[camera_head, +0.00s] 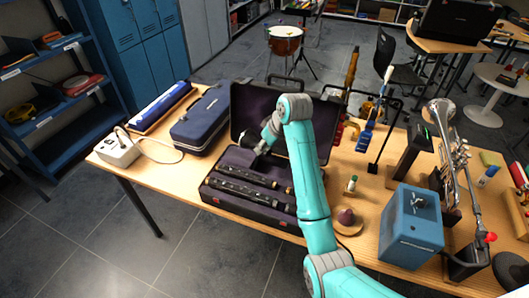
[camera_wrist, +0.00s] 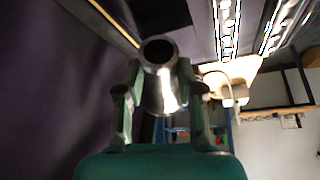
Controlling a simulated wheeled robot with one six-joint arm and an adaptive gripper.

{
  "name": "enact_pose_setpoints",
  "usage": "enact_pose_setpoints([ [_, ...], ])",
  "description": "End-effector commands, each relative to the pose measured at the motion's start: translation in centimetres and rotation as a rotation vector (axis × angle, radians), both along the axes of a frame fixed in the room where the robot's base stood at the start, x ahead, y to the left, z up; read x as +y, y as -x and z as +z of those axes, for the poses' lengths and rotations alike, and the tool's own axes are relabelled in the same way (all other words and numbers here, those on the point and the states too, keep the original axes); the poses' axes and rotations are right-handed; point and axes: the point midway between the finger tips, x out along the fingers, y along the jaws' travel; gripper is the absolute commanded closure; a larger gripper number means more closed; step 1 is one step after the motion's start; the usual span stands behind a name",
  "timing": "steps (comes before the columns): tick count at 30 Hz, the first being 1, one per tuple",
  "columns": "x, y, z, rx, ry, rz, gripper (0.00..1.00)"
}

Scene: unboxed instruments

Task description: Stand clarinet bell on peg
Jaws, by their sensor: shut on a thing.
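My gripper (camera_head: 259,151) is shut on the clarinet bell, above the open case and close to its raised lid. In the wrist view the bell (camera_wrist: 160,76) sits between the two fingers (camera_wrist: 163,98), its round dark opening facing the camera. In the head view the bell is dark against the dark lid and hard to make out. The likely peg is a purple cone (camera_head: 346,215) on a round wooden base (camera_head: 348,228), right of the case and well apart from the bell. Nothing is on it.
The open case (camera_head: 232,213) holds black clarinet joints (camera_head: 246,190). A small bottle (camera_head: 351,184) stands behind the peg, and a blue box (camera_head: 411,228) stands to its right. A trumpet (camera_head: 447,150) is farther right. My arm crosses between case and peg.

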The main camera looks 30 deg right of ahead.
Motion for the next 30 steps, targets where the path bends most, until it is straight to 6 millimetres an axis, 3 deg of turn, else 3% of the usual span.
enact_pose_setpoints([
  [6,0.0,0.1,-2.8,0.002,-0.001,0.0,1.0],
  [30,0.0,0.0,-4.0,0.0,0.0,0.0,1.0],
])
